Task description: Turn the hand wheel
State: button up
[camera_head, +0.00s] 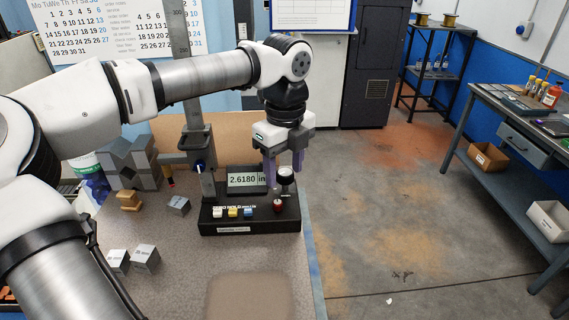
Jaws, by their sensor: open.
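A black device (248,221) with a display reading 2.6180 in stands near the bench's right edge. At its right end is a small dark wheel with a pale face (285,173), likely the hand wheel. A red knob (278,206) sits below it. My gripper (284,175) points down over this end, its purple-grey fingers apart. The wheel shows in the gap between the fingers. I cannot tell whether they touch it or are at its depth.
Grey blocks (146,258) and a wooden spool-shaped piece (129,201) lie left of the device. A vertical scale column (186,95) stands behind. A brown pad (249,297) lies in front. The floor to the right is mostly clear, up to a side workbench (515,120).

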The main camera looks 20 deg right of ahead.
jog(key=shift+c, duration=0.2)
jog(key=c, duration=0.9)
jog(key=shift+m, duration=0.3)
